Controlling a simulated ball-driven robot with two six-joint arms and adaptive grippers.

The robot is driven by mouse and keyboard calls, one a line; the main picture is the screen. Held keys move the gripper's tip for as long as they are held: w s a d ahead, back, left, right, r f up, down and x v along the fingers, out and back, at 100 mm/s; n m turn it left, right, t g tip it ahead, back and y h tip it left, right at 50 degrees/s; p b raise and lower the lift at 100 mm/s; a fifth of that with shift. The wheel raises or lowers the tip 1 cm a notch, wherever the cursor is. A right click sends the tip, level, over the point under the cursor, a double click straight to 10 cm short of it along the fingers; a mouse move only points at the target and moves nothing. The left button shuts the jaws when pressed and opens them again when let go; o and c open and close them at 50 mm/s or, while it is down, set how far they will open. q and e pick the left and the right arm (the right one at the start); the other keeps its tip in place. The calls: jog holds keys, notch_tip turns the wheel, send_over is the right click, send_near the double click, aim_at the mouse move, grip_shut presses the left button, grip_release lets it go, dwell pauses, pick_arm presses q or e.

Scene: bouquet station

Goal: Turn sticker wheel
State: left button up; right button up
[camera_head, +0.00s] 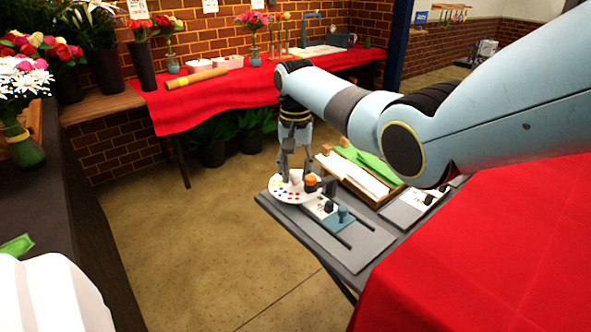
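The sticker wheel (280,195) is a white disc with small coloured dots around its face. It sits at the far left end of a grey device on a small dark table. My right gripper (296,178) points down over the wheel. Its fingers are apart, one on each side of a small pale knob near the wheel's middle. I cannot tell whether the fingertips touch the wheel or the knob. An orange-topped part (311,181) stands just right of the fingers. My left gripper is not in view.
The grey device base (365,245) carries a teal knob (343,213). A wooden tray (372,201) with white and green sheets stands behind it. A red cloth (480,260) covers the near right. My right arm crosses above. Open floor (200,240) lies to the left.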

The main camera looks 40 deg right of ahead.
grip_shut()
jog(key=shift+n, duration=0.3)
jog(key=shift+r+n+p, duration=0.15)
jog(key=shift+n+p, duration=0.25)
jog(key=shift+p, duration=0.15)
jog(key=shift+n+p, duration=0.65)
jog(key=shift+n, duration=0.55)
jog(key=shift+n+p, duration=0.45)
jog(key=shift+n, duration=0.75)
jog(key=shift+n+p, duration=0.35)
jog(key=shift+n, duration=0.85)
jog(key=shift+w+n, duration=0.1)
jog(key=shift+n, duration=0.2)
